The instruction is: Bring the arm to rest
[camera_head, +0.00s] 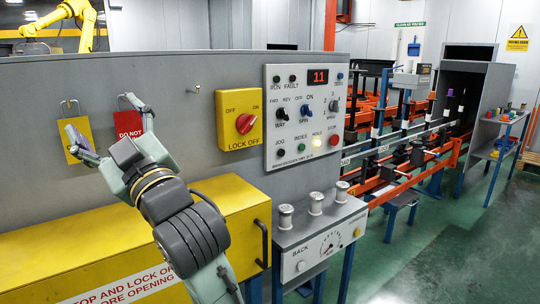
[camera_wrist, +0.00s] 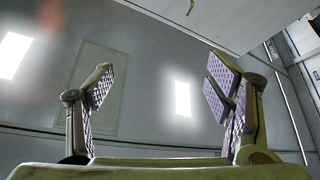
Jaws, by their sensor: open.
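My gripper (camera_head: 108,132) is at the left in the head view, raised in front of the grey panel (camera_head: 205,125) near two hanging tags. Its fingers are spread wide apart. In the wrist view the open fingers (camera_wrist: 160,105) have nothing between them. A yellow tag (camera_head: 77,141) hangs on a hook behind the left finger, partly covered. A red "DO NOT" tag (camera_head: 129,123) hangs behind the right finger, also partly covered. I cannot tell from these views whether a finger touches either tag.
A yellow lockout box (camera_head: 239,119) with a red knob and a control panel (camera_head: 303,117) reading 11 are on the grey panel. A yellow cabinet (camera_head: 235,212) stands below my arm. Several spindles (camera_head: 315,203) stand on a grey box.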

